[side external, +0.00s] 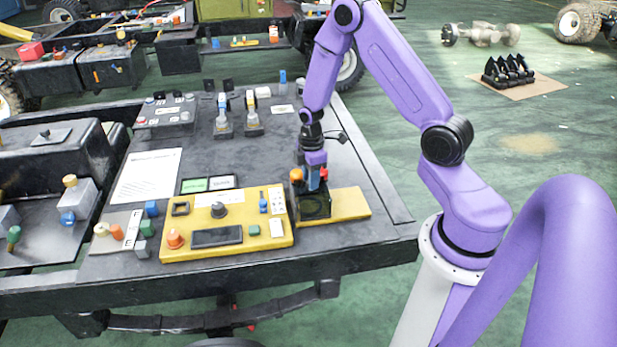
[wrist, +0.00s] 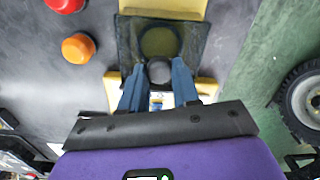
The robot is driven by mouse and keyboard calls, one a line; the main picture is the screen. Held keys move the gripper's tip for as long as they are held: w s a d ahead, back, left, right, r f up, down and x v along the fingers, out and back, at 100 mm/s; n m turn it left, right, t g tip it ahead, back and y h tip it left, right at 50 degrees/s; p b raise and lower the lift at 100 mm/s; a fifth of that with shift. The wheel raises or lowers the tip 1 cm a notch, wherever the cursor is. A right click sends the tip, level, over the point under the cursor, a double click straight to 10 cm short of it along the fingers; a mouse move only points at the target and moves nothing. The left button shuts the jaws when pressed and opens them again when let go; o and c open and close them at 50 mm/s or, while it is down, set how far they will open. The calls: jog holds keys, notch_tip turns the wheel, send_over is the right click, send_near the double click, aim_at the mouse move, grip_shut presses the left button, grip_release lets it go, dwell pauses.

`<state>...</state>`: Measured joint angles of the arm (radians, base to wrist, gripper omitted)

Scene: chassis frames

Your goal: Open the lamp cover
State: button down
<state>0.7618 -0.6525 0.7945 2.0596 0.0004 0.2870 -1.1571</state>
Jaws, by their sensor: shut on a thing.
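The lamp cover (side external: 315,206) is a dark, see-through square box on the yellow base (side external: 350,203) at the right of the bench. In the wrist view the cover (wrist: 128,42) fills the top middle, and a round yellow-green lamp (wrist: 159,41) shows dimly through it. A grey round knob (wrist: 159,72) sits at the cover's near edge. My gripper (side external: 313,184) points down at the cover. In the wrist view its blue fingers (wrist: 158,68) are shut on the knob, one on each side. The cover looks down over the lamp; its hinge is hidden.
A yellow control panel (side external: 280,241) with knobs and buttons stands just left of the base. An orange button (wrist: 78,47) and a red one (wrist: 65,3) lie left of my fingers in the wrist view. The bench's right edge is close by, with green floor beyond.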

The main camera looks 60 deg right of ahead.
jog(key=s+d, duration=0.7)
jog(key=shift+s+d, duration=0.2)
jog(key=shift+d, duration=0.05)
jog(key=c, duration=0.8)
grip_release()
jog(key=shift+r, duration=0.1)
notch_tip(320, 180, up, 17)
jog(key=shift+r, duration=0.1)
